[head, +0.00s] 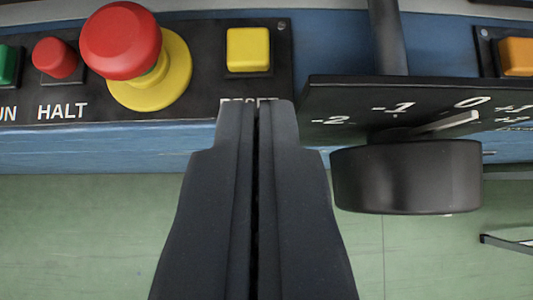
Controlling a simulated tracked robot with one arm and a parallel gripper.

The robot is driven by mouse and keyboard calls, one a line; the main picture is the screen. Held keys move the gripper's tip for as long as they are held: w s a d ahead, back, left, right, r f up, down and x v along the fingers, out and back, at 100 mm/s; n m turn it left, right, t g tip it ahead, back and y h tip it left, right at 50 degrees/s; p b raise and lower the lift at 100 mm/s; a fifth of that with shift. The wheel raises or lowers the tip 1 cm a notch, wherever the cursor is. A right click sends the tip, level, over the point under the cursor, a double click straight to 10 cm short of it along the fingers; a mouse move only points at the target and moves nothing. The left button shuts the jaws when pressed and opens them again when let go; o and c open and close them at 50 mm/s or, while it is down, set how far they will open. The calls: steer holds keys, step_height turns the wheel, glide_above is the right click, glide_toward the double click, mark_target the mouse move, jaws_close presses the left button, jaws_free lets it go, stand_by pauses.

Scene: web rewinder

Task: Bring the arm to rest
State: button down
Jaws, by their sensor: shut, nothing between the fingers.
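My gripper (257,104) reaches up from the bottom middle of the head view. Its two dark fingers are shut against each other with nothing between them. The fingertips overlap the label under a square yellow button (248,50) in the picture and hide most of it. Whether they touch the panel, I cannot tell. The rest of my arm is not in view.
Left of the fingertips are a red mushroom button (121,41) on a yellow collar, a red HALT button (55,59) and a green button (7,65). Close right is a black knob (406,177) under a scale plate (350,98). An orange button (516,56) is far right. Green floor (80,230) lies below.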

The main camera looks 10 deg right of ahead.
steer(key=shift+a, duration=0.2)
steer(key=shift+a, duration=0.2)
steer(key=shift+r, duration=0.15)
steer(key=s+r+t, duration=0.2)
steer(key=s+r, duration=0.1)
steer(key=r, duration=1)
steer(key=s+r+t, duration=0.1)
steer(key=s+r, duration=0.2)
steer(key=r, duration=1)
steer(key=s+r+t, duration=0.1)
steer(key=s+r, duration=0.6)
steer(key=r, duration=0.3)
steer(key=s+a+r+t, duration=0.1)
steer(key=s+r+t, duration=0.1)
steer(key=s+r, duration=0.6)
step_height(320, 180, up, 2)
steer(key=shift+a+r, duration=0.15)
steer(key=shift+r, duration=0.05)
